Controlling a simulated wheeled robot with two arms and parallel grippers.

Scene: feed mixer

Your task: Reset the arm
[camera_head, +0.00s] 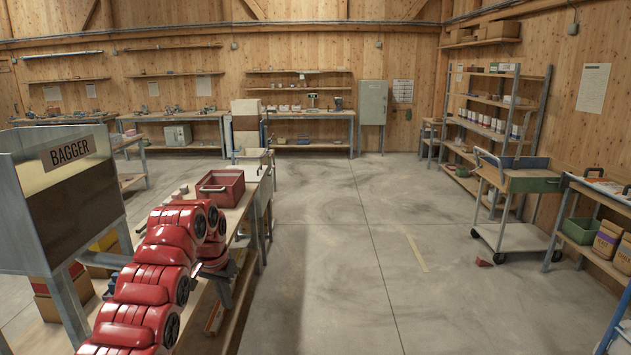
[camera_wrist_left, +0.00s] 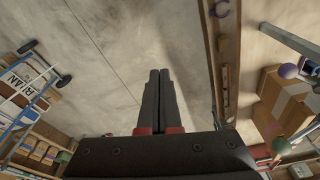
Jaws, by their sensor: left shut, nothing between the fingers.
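My red left arm (camera_head: 150,290) comes in from the lower left in the head view. It reaches up beside the workbench and bends over at its far end near the red bin. Its fingers cannot be made out in the head view. In the left wrist view my left gripper (camera_wrist_left: 160,74) shows its two dark fingers side by side and touching, with nothing between them. Bare concrete floor lies beyond the fingertips. My right gripper is in neither view.
A red bin (camera_head: 221,187) stands on the workbench just beyond the arm. A metal hopper marked BAGGER (camera_head: 70,210) is close on the left. A cart (camera_head: 516,181) and shelves stand at the right. The concrete floor (camera_head: 345,270) in the middle is open.

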